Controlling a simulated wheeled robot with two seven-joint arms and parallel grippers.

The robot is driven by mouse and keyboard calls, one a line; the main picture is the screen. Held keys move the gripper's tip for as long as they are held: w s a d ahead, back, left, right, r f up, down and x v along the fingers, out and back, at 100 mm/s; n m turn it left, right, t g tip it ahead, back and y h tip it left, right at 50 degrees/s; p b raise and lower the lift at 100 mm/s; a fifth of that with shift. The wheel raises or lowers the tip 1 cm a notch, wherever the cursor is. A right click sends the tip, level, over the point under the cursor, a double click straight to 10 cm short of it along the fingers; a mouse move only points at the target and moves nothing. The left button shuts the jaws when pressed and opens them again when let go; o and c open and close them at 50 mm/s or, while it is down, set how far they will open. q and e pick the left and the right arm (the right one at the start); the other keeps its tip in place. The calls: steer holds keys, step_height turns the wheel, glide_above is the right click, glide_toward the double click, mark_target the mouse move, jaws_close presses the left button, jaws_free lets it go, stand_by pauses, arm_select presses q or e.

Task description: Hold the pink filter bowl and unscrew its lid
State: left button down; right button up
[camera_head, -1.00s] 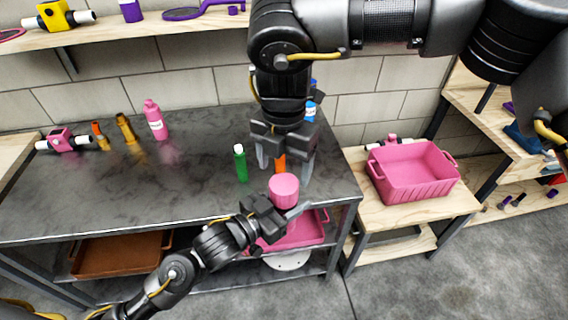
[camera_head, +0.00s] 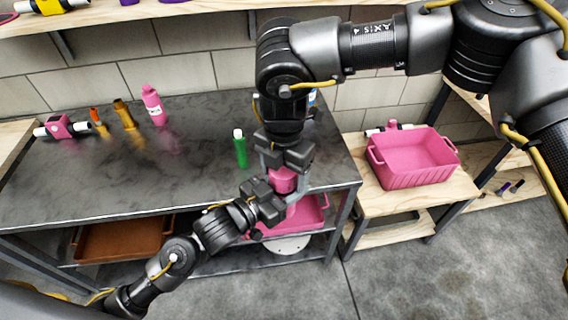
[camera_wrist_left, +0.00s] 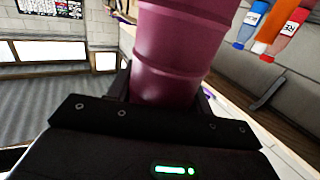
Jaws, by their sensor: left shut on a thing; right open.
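The pink filter bowl (camera_head: 283,181) is at the front right edge of the dark metal table, in front of the edge. My left gripper (camera_head: 283,196) is shut on it from the left and below. In the left wrist view the bowl (camera_wrist_left: 172,60) rises large between the fingers. My right gripper (camera_head: 284,163) points down right over the top of the bowl, open, with its fingers around the upper part. The top of the bowl and any lid are hidden by the right gripper, so I cannot tell if the fingers touch.
A green bottle (camera_head: 240,148) stands near on the dark table (camera_head: 190,165). A pink bottle (camera_head: 153,104), amber pieces and a pink filter head (camera_head: 60,127) stand farther left. A pink crate (camera_head: 412,160) sits on the wooden stand at right. A pink tray (camera_head: 305,216) lies on the shelf below.

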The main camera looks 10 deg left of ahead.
steer(key=shift+c, duration=0.3)
steer(key=c, duration=0.9)
steer(key=n, duration=0.3)
steer(key=shift+c, duration=0.2)
steer(key=o, duration=1.1)
